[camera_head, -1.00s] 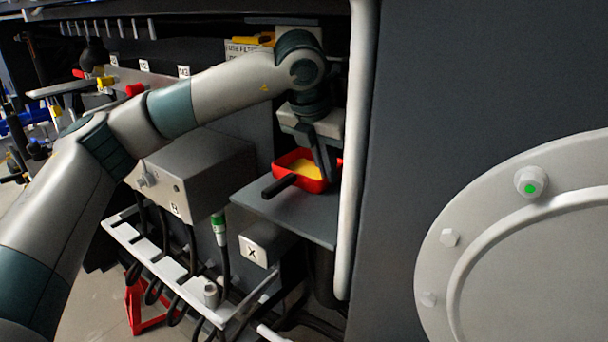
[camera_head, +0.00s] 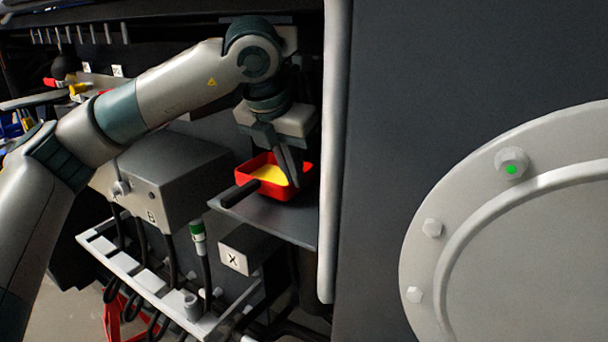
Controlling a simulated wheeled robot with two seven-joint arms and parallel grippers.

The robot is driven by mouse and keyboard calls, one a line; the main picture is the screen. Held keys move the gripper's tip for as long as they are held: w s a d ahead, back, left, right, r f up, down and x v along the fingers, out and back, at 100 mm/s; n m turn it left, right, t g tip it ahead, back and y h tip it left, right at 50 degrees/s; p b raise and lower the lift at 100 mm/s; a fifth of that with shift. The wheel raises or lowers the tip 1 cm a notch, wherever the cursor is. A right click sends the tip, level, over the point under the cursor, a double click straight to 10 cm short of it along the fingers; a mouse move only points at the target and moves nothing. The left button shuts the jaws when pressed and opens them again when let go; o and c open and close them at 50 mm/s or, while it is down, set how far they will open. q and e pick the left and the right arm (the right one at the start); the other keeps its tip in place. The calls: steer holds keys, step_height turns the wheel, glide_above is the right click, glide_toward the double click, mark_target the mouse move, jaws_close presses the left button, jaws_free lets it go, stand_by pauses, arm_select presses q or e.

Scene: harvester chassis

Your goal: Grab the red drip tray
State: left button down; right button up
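The red drip tray (camera_head: 250,168) has a yellow inside and a black handle (camera_head: 238,194) pointing to the lower left. It is at or just over a grey shelf (camera_head: 275,220) in a recess; I cannot tell whether it touches the shelf. My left gripper (camera_head: 292,168) points down at the tray's right side, its fingers overlapping the right wall in the picture. The fingers show nearly edge-on and hide part of that wall, so their gap and grip are unclear. My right gripper is not in view.
A white upright post (camera_head: 330,180) stands close right of the tray, beside a dark panel with a round cover (camera_head: 430,265). A grey box (camera_head: 165,170) is left of the shelf. A white rack (camera_head: 150,285) with hanging cables lies below.

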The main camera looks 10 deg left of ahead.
mark_target(285, 190)
arm_select(q)
steer(key=s, duration=0.1)
steer(key=s+b, duration=0.1)
steer(key=s+a, duration=0.1)
steer(key=shift+s+a+f+b, duration=0.1)
steer(key=shift+s+f+b, duration=0.15)
steer(key=shift+b, duration=0.1)
steer(key=s+b, duration=0.1)
steer(key=s+a, duration=0.1)
steer(key=s, duration=0.1)
steer(key=shift+s+a+b, duration=0.2)
steer(key=shift+s+b, duration=0.05)
steer(key=shift+b, duration=0.15)
steer(key=s+a+b, duration=0.2)
steer(key=s+a, duration=0.1)
steer(key=s, duration=0.6)
steer(key=s+a+b, duration=0.3)
steer(key=s, duration=0.6)
steer(key=shift+s+a+r, duration=0.3)
steer(key=shift+s+a, duration=0.1)
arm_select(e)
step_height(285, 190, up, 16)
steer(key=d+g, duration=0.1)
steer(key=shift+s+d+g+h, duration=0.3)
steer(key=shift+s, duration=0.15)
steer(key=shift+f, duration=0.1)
